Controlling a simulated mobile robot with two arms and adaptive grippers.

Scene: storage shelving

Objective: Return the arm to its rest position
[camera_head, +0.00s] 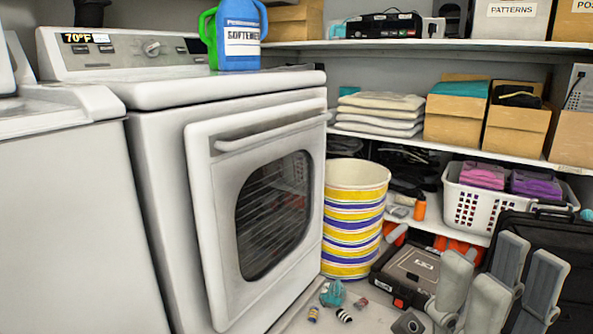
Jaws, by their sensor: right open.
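My right gripper (499,268) is in the lower right corner, with its grey fingers pointing up and standing apart. It is open, and I see nothing held between the fingers. It appears in front of a black case (566,262) and to the right of a dark toolbox (408,270) on the floor. The rest of my right arm is mostly below the picture. My left gripper is not in view.
A white dryer (160,200) with its door (207,220) stands at left, with a blue softener jug (238,38) on top. A striped bin (352,215), small items (333,293) on the floor and loaded shelves (455,44) are beyond. A white basket (480,213) sits on the low shelf.

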